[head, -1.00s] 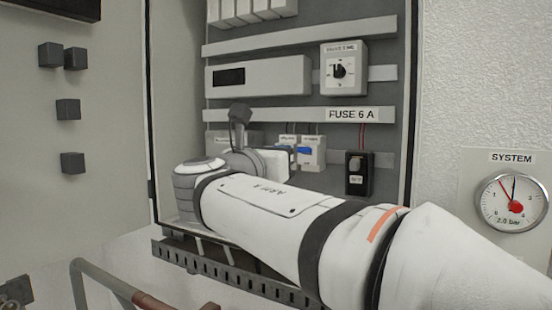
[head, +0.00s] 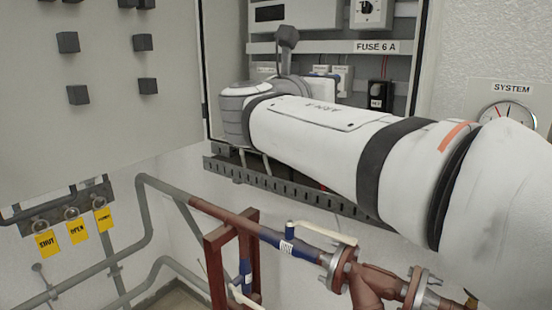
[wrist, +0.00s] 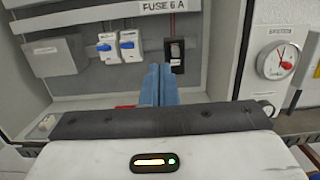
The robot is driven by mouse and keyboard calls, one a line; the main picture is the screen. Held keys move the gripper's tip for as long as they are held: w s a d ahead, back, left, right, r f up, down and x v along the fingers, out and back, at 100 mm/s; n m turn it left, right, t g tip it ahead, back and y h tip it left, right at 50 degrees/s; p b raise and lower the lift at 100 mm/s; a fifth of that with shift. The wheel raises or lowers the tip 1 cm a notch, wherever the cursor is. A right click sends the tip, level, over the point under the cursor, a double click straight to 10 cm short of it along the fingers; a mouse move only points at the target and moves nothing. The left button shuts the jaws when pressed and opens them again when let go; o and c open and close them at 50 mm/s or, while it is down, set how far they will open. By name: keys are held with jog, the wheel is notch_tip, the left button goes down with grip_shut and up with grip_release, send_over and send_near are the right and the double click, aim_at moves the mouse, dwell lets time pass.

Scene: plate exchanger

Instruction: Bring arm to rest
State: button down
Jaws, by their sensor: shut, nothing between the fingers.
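My white arm (head: 320,135) reaches across the head view from the lower right to the front of the open grey cabinet (head: 424,60). Its far joint is at the cabinet's lower left. My gripper (wrist: 160,75) shows in the wrist view as two blue fingers side by side, pressed together with nothing between them. The fingers point into the cabinet, below the FUSE 6 A label (wrist: 164,6) and left of a black fuse holder (wrist: 174,54). I cannot tell how far the fingertips are from the back panel.
Two white breakers with blue levers (wrist: 127,45) sit on the cabinet rail. A slotted grey rail (head: 290,187) runs below the arm. A pressure gauge (head: 508,116) is at right. Pipes with a blue-banded valve (head: 290,246) and yellow tags (head: 76,231) are below.

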jog(key=s+d+f+m+g+y, duration=0.1)
jog(key=s+d+f+m+g, duration=0.25)
jog(key=f, duration=0.35)
jog(key=s+d+f+m+g+y, duration=0.1)
jog(key=s+d+f+m+g, duration=0.2)
jog(key=f, duration=0.5)
jog(key=s+d+f+m+g+y, duration=0.1)
jog(key=d+f+m+g+y, duration=0.15)
jog(key=f+m, duration=0.35)
jog(key=s+a+f+m+g+y, duration=0.1)
jog(key=s+f+m+g+y, duration=0.1)
jog(key=s+f+m, duration=0.5)
jog(key=s+a+f+m+g+y, duration=0.1)
jog(key=s+a+f+m+y, duration=0.1)
jog(key=s+f+m+y, duration=0.2)
jog(key=s+f+m, duration=0.3)
jog(key=f+m, duration=0.2)
jog(key=f, duration=0.3)
jog(key=shift+s+f+g+y, duration=0.15)
jog(key=shift+f+g+y, duration=0.05)
jog(key=shift+g+y, duration=0.2)
